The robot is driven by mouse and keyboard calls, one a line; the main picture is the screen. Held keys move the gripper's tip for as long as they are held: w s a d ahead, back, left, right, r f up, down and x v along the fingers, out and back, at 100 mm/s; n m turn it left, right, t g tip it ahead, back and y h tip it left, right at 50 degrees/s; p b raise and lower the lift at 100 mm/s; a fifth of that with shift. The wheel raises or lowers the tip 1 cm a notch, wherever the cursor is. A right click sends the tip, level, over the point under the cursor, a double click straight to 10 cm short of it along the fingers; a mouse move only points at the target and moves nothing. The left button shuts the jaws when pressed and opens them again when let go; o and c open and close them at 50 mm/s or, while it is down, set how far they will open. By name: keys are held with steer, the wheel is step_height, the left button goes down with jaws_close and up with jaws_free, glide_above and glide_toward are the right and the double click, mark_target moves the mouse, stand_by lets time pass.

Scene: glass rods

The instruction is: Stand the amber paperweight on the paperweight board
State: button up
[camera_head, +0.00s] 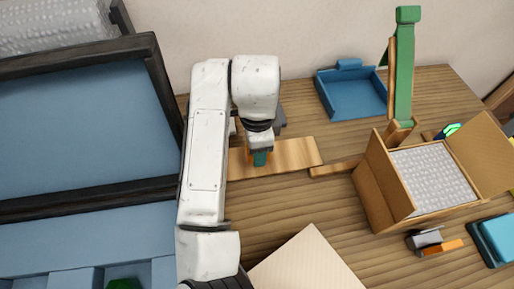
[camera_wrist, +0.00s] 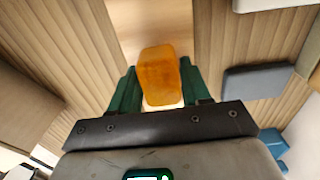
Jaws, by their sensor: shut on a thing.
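The amber paperweight (camera_wrist: 159,72) is an orange rounded block. It sits between the green fingers of my gripper (camera_wrist: 155,90) in the wrist view, and the gripper is shut on it. In the head view my gripper (camera_head: 261,158) points down over a pale wooden board (camera_head: 295,152), which looks like the paperweight board. Only slivers of amber show beside the fingers there. The board also shows behind the paperweight in the wrist view (camera_wrist: 150,16). I cannot tell whether the paperweight touches the board or is held just above it.
A blue tray (camera_head: 350,95) stands at the back. An open cardboard box (camera_head: 385,195) with bubble wrap and a green-and-wood stand (camera_head: 403,75) are at the right. A pale flat panel (camera_head: 310,265) lies in front. A blue dark-framed case (camera_head: 80,120) is at the left.

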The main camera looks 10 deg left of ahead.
steer(key=shift+f, duration=0.5)
steer(key=shift+f, duration=0.2)
steer(key=o, duration=1.2)
steer(key=shift+r, duration=0.1)
step_height(320, 180, up, 12)
steer(key=shift+r+p, duration=0.1)
steer(key=shift+p, duration=0.4)
